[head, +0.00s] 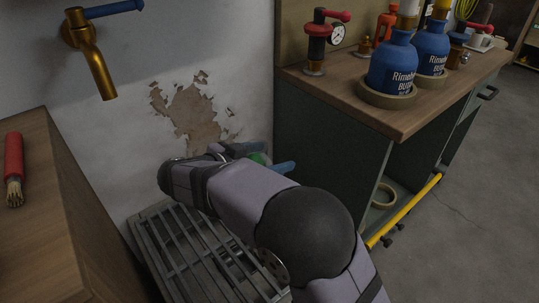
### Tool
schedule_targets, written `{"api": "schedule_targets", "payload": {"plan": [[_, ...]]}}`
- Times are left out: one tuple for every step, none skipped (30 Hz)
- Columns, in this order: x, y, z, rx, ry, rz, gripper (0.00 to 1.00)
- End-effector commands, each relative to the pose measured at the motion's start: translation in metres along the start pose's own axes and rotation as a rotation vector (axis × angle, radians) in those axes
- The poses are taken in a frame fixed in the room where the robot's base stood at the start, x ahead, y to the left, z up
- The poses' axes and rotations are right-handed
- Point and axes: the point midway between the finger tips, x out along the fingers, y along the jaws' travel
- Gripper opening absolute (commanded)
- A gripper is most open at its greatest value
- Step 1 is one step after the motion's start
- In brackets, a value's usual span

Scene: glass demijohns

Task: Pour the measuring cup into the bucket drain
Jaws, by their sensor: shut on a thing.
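My arm reaches down over a grey slatted metal grate (178,240) on the floor by the wall, which appears to be the drain. My gripper (268,160) is at the far end of the arm, partly hidden by my own links, with blue parts showing. It is shut on a small green thing (258,158), seen only as a patch; I take it for the measuring cup. Its tilt and contents are hidden. The gripper is near the back right of the grate, close to the green cabinet's side. No separate bucket can be made out.
A brass tap (92,60) juts from the wall at upper left. A wooden bench (45,220) with a red-handled brush (13,165) stands at left. At right, a wood-topped cabinet (325,150) carries blue bottles (391,70) and a red gauge fitting (318,45).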

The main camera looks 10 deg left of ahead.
Motion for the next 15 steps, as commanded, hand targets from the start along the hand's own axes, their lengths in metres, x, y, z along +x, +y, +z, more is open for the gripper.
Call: {"api": "schedule_targets", "payload": {"plan": [[-0.006, 0.004, 0.005, 0.002, -0.003, -0.004, 0.51], [-0.01, 0.006, 0.008, 0.002, -0.005, -0.005, 0.51], [-0.015, 0.011, 0.012, 0.003, -0.008, -0.005, 0.51], [-0.021, 0.015, 0.016, 0.004, -0.01, -0.006, 0.51], [-0.026, 0.02, 0.02, 0.004, -0.012, -0.008, 0.51], [-0.034, 0.028, 0.026, 0.006, -0.016, -0.008, 0.51], [-0.04, 0.035, 0.03, 0.007, -0.019, -0.008, 0.51], [-0.046, 0.041, 0.035, 0.008, -0.021, -0.01, 0.51], [-0.055, 0.052, 0.043, 0.008, -0.025, -0.01, 0.51], [-0.061, 0.061, 0.048, 0.01, -0.027, -0.01, 0.51], [-0.067, 0.07, 0.053, 0.01, -0.029, -0.011, 0.51], [-0.075, 0.084, 0.06, 0.01, -0.031, -0.011, 0.51], [-0.08, 0.094, 0.066, 0.01, -0.033, -0.011, 0.51], [-0.084, 0.105, 0.071, 0.01, -0.033, -0.009, 0.51], [-0.09, 0.118, 0.077, 0.01, -0.034, -0.009, 0.51]]}}
